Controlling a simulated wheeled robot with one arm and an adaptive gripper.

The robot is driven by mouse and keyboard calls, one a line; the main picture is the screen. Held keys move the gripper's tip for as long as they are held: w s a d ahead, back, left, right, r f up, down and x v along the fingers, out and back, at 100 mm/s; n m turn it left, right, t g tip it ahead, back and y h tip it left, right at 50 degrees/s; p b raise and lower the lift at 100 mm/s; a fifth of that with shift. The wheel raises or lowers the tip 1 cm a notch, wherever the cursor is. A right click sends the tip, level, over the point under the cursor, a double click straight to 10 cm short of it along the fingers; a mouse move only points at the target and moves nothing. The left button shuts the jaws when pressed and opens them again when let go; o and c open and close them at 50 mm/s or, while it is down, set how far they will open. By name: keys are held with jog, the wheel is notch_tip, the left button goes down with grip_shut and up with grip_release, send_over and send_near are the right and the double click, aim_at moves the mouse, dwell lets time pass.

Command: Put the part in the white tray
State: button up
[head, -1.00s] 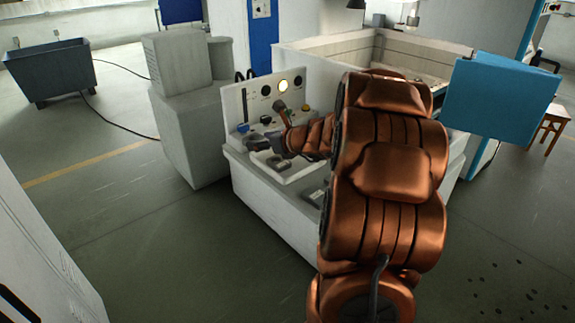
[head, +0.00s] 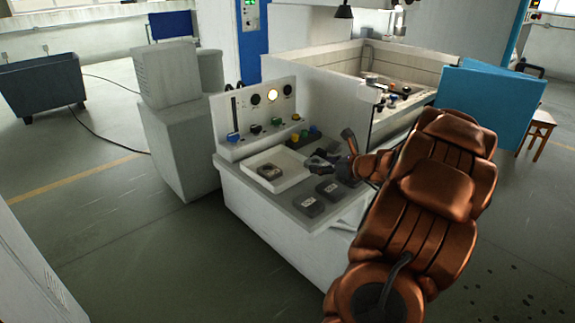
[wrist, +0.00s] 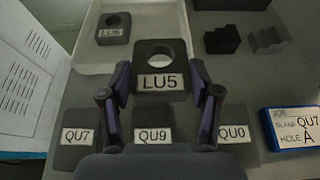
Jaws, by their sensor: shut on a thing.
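My gripper (wrist: 160,85) is shut on a dark block labelled LU5 (wrist: 160,55), which has a round hole. The fingers grip its two sides. In the head view my gripper (head: 325,162) is just right of the white tray (head: 291,168); the held block is hard to make out there. In the wrist view the tray (wrist: 88,62) is at the upper left. Another holed block (wrist: 115,26) with a blurred label lies in the tray; it also shows in the head view (head: 270,172).
Blanks QU7 (wrist: 76,122), QU9 (wrist: 153,118) and QU0 (wrist: 234,118) lie in a row on the bench. A blue-edged card (wrist: 293,127) reads blank QU7, hole A. Dark notched blocks (wrist: 222,40) stand beyond. The knobbed panel (head: 262,100) rises behind the tray.

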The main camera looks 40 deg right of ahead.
jog(key=p, duration=0.2)
send_over(292, 168)
jog(key=shift+f, duration=0.5)
jog(key=shift+d+f+p, duration=0.1)
jog(key=shift+f+p, duration=0.35)
jog(key=shift+f, duration=1.35)
jog(key=shift+f, duration=0.2)
jog(key=o, duration=1.6)
jog(key=shift+o, duration=0.2)
jog(key=shift+r, duration=0.15)
jog(key=b+v, duration=0.2)
jog(key=v, duration=1)
